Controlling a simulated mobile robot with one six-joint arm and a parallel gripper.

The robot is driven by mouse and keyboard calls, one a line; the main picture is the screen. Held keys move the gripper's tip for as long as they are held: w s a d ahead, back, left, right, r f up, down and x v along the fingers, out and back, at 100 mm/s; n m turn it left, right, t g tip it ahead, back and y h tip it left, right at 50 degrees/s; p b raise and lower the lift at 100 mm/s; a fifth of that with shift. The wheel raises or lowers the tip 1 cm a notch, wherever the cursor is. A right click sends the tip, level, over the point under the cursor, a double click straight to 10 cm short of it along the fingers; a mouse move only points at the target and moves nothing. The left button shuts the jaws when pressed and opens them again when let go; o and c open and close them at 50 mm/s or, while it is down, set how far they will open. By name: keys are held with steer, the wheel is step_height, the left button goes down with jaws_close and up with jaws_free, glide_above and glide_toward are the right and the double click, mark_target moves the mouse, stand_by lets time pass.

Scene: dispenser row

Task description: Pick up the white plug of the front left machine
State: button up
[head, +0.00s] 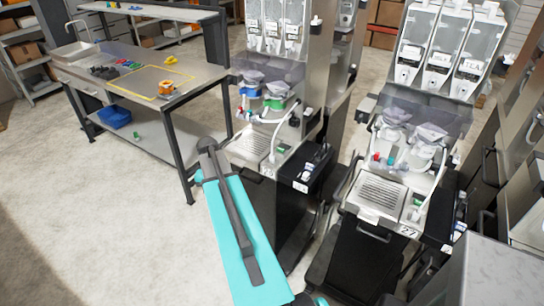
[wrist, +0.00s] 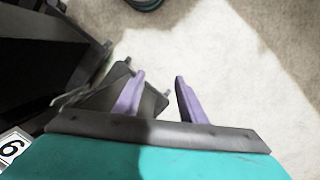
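The left dispenser machine (head: 258,145) stands mid-picture in the head view, with clear hoppers above and a drip tray below. A small white piece (head: 307,176) sits on the black box at its right side; I cannot tell whether it is the white plug. My teal arm crosses in front of this machine and hides part of its lower body. My gripper (wrist: 159,80) shows in the wrist view with two purple fingers apart and nothing between them. No white plug is recognisable in the wrist view. I cannot make out my gripper in the head view.
A second machine (head: 382,190) stands to the right, with a narrow gap between them. A metal workbench (head: 135,62) with a yellow-edged area is at the left, a blue bin (head: 114,116) below it. Dark panels (wrist: 40,60) fill the wrist view's left; pale floor lies right.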

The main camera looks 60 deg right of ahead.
steer(key=s+d+r+m+t+p, duration=0.1)
steer(key=s+d+r+m+p, duration=0.15)
steer(key=d+r, duration=1)
step_height(320, 180, up, 15)
steer(key=m+h+p, duration=0.1)
steer(key=m, duration=0.3)
glide_above(272, 155)
steer(key=shift+s+d+r+t, duration=0.1)
steer(key=shift+r+t, duration=0.05)
steer(key=shift+t, duration=0.15)
steer(key=shift+f+b, duration=2.45)
steer(key=shift+f, duration=1.9)
steer(key=shift+f+b, duration=1.9)
steer(key=shift+f, duration=0.7)
steer(key=shift+c, duration=0.3)
